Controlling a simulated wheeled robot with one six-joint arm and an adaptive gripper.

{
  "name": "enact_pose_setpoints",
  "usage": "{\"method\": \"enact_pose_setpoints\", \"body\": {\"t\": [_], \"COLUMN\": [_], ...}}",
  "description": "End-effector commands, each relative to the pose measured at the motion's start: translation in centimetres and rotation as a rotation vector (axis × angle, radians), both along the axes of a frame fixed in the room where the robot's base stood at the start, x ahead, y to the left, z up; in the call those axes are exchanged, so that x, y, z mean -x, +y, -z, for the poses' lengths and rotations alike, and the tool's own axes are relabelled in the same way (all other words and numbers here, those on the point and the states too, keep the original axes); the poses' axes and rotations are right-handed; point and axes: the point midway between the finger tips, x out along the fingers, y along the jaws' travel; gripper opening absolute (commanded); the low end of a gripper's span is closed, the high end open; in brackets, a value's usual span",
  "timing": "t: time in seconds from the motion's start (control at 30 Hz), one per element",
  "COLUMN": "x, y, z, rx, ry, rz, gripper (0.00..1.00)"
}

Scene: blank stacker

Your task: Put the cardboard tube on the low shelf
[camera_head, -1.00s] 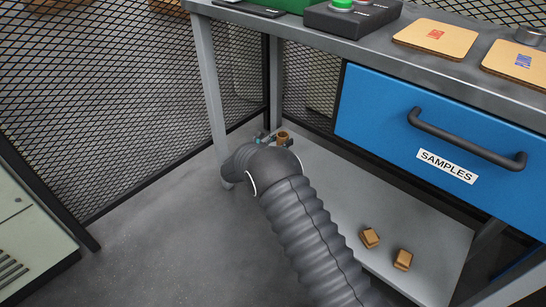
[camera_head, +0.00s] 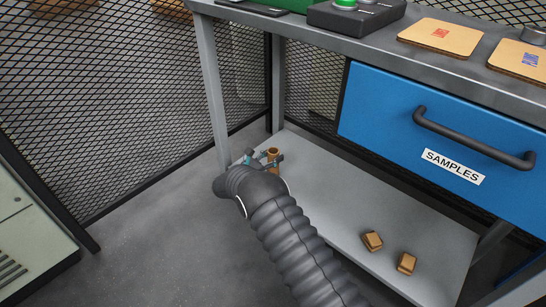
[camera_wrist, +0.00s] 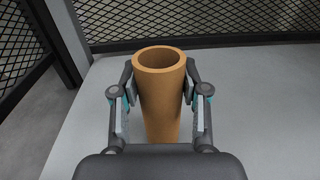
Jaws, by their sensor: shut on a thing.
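The cardboard tube (camera_wrist: 161,100) is a brown, open-topped cylinder standing upright in the wrist view. My gripper (camera_wrist: 161,92) is shut on it, with one finger on each side. In the head view the tube (camera_head: 273,154) shows small beyond my gripper (camera_head: 262,160), over the left part of the low shelf (camera_head: 330,207). The low shelf is a light grey board under the bench, and it also shows around the tube in the wrist view (camera_wrist: 245,110). The tube's bottom is hidden behind my gripper, so I cannot tell whether it touches the shelf.
Two small brown blocks (camera_head: 372,241) (camera_head: 406,263) lie on the shelf's right part. A blue drawer (camera_head: 430,140) marked SAMPLES hangs above the shelf. A grey bench leg (camera_head: 211,90) stands at the left, with mesh fencing (camera_head: 120,100) behind. The shelf's middle is clear.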

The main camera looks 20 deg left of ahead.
Motion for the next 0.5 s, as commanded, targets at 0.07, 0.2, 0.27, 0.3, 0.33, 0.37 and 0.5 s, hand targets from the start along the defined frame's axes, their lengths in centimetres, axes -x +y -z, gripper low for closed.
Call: {"method": "enact_pose_setpoints", "body": {"t": [0.07,0.2,0.27,0.3,0.33,0.37,0.5], "x": [0.00,0.00,0.00,0.00,0.00,0.00,0.00], "y": [-0.01,-0.01,-0.01,-0.01,-0.01,-0.01,0.00], "z": [0.22,0.18,0.18,0.17,0.17,0.17,0.03], "rx": [0.001,0.000,0.000,0.000,0.000,0.000,0.000], "ry": [0.000,0.000,0.000,0.000,0.000,0.000,0.000], "rz": [0.000,0.000,0.000,0.000,0.000,0.000,0.000], "gripper": [0.18,0.69,0.69,0.69,0.69,0.69,0.69]}}
